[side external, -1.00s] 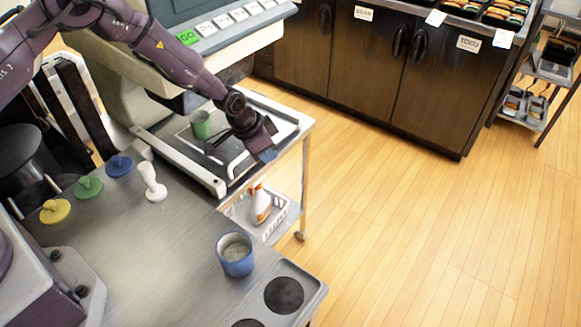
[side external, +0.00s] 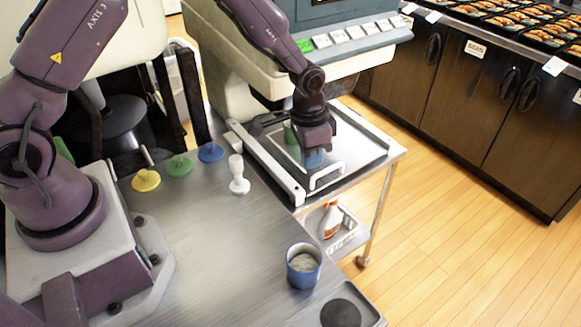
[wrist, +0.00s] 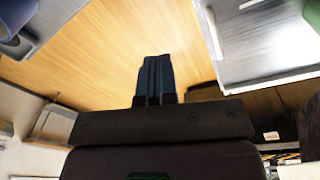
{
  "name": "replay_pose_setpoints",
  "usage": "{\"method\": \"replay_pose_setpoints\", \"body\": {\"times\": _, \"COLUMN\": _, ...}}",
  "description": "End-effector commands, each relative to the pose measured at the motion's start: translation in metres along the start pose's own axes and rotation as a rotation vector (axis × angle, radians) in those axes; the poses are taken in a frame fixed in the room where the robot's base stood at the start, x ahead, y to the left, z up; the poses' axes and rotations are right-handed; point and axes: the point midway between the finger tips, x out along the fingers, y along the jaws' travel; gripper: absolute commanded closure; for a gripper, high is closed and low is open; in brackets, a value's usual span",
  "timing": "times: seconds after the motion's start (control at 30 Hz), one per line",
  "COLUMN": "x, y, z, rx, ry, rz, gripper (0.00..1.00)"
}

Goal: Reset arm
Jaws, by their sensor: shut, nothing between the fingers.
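My gripper (side external: 315,158) hangs over the metal tray on the cart, between the green cup and the white handle of the tray. In the wrist view its two dark fingers (wrist: 155,75) are pressed together with nothing between them. The arm above it reaches down from the upper left.
A green cup (side external: 290,134) is partly hidden behind my gripper. A blue cup (side external: 303,272), a white tamper-like piece (side external: 238,176) and yellow (side external: 146,181), green (side external: 178,167) and blue (side external: 210,153) knobbed discs stand on the grey table (side external: 215,245). A machine with a green button (side external: 305,46) stands behind.

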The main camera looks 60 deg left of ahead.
Motion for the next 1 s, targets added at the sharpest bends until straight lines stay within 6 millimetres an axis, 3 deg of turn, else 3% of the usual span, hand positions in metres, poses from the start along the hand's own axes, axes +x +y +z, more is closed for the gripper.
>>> {"method": "replay_pose_setpoints", "body": {"times": 0.03, "x": -0.025, "y": 0.000, "z": 0.009, "rx": -0.019, "ry": -0.004, "rz": -0.019, "gripper": 1.00}}
{"method": "replay_pose_setpoints", "body": {"times": 0.2, "x": -0.094, "y": 0.003, "z": 0.048, "rx": -0.098, "ry": -0.018, "rz": -0.068, "gripper": 1.00}}
{"method": "replay_pose_setpoints", "body": {"times": 0.5, "x": -0.192, "y": 0.019, "z": 0.127, "rx": -0.235, "ry": 0.053, "rz": -0.124, "gripper": 1.00}}
{"method": "replay_pose_setpoints", "body": {"times": 0.8, "x": -0.247, "y": 0.041, "z": 0.197, "rx": -0.313, "ry": 0.241, "rz": -0.135, "gripper": 1.00}}
{"method": "replay_pose_setpoints", "body": {"times": 1.0, "x": -0.271, "y": 0.047, "z": 0.211, "rx": -0.313, "ry": 0.385, "rz": -0.146, "gripper": 1.00}}
